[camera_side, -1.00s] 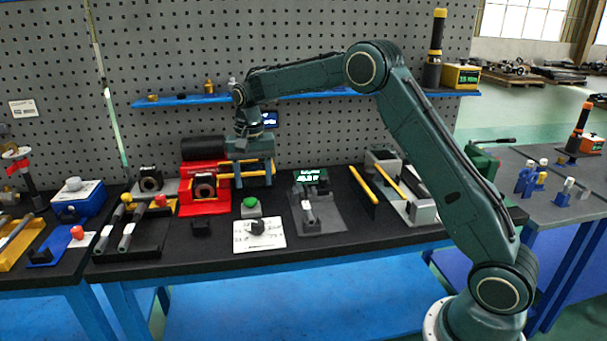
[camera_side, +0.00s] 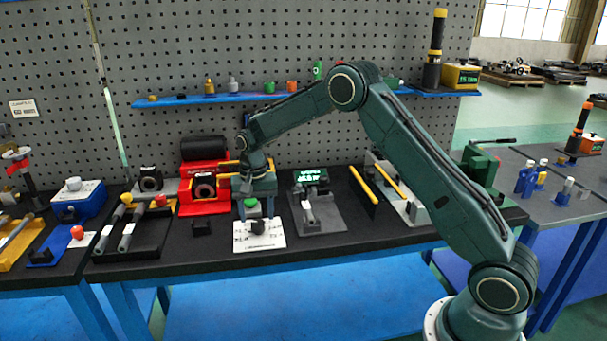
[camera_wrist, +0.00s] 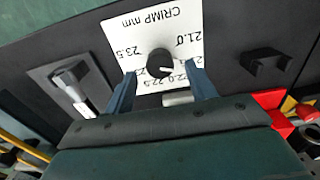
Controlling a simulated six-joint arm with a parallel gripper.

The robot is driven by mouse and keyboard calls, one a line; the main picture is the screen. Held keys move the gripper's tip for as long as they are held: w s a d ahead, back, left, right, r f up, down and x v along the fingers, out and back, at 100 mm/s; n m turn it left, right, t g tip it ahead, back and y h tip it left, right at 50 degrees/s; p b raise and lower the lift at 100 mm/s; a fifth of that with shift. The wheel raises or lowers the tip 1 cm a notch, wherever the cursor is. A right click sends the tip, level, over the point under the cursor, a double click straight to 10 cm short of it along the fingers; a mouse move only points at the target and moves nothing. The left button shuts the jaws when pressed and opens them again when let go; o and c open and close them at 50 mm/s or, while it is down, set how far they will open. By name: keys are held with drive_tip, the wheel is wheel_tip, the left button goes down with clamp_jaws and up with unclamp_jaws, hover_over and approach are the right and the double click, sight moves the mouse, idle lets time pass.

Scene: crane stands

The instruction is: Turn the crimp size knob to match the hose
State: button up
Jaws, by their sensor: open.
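The crimp size knob (camera_wrist: 160,63) is a round black dial on a white card (camera_wrist: 185,22) marked "CRIMP mm". The card reads upside down in the wrist view, with numbers such as 21.0 and 23.5 around the knob. A small white pointer mark shows on the knob's lower right. The knob also shows in the side view (camera_side: 258,227). My gripper (camera_wrist: 164,77) is open, its two blue fingers apart on either side of the knob's near side, with nothing held.
A grey gauge stand (camera_side: 318,212) with a lit green display, too small to read surely, stands right of the card. A red crimp machine (camera_side: 203,192) stands behind left. A small black block (camera_side: 202,228) sits left of the card. A tray with hoses (camera_side: 130,235) lies farther left.

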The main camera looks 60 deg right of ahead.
sight(257, 223)
drive_tip(key=shift+f, duration=1.55)
drive_tip(key=c, duration=1)
